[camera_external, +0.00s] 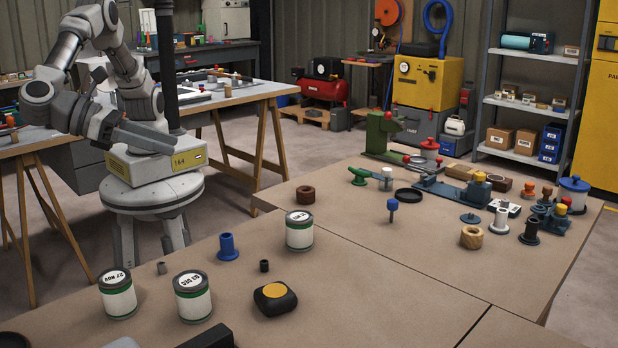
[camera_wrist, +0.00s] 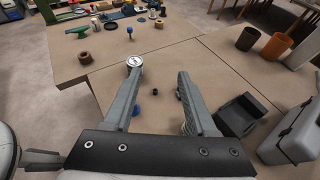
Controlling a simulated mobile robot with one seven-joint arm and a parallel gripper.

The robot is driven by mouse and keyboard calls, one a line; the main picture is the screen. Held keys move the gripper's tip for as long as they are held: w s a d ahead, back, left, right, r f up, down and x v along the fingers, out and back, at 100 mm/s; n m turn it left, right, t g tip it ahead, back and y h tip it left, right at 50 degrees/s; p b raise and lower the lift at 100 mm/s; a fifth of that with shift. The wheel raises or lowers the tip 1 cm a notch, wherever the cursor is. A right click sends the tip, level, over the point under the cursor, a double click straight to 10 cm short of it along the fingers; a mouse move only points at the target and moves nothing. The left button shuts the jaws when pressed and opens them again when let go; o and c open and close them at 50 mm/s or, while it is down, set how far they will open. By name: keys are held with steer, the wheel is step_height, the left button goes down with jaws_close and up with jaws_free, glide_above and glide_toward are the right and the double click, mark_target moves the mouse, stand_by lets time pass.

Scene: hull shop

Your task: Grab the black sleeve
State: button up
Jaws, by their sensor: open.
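The black sleeve (camera_external: 264,266) is a small, short dark cylinder standing on the brown table, between the blue spool and the black puck-like case with a yellow disc. In the wrist view the black sleeve (camera_wrist: 155,91) shows in the gap between my fingers, on the tabletop beyond them. My gripper (camera_external: 165,140) is at the left in the external view, raised beside the table and well away from the sleeve. In the wrist view my gripper (camera_wrist: 160,73) has its two fingers wide apart with nothing between them.
Near the sleeve stand a blue spool (camera_external: 228,248), a small grey sleeve (camera_external: 161,267), the black case (camera_external: 275,300) and a labelled can (camera_external: 299,232). Two more cans (camera_external: 193,297) (camera_external: 117,294) stand at front left. Several fittings crowd the table's far right.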

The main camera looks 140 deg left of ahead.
steer(key=f, duration=1.9)
steer(key=shift+w+a+f, duration=0.1)
steer(key=shift+w+a, duration=0.05)
steer(key=shift+w, duration=0.05)
steer(key=b, duration=0.1)
glide_toward(264, 261)
steer(key=x, duration=0.3)
steer(key=shift+w, duration=0.25)
steer(key=b+x, duration=0.1)
steer(key=x, duration=0.4)
steer(key=shift+s+a+f, duration=0.1)
steer(key=shift+f, duration=0.05)
jaws_close()
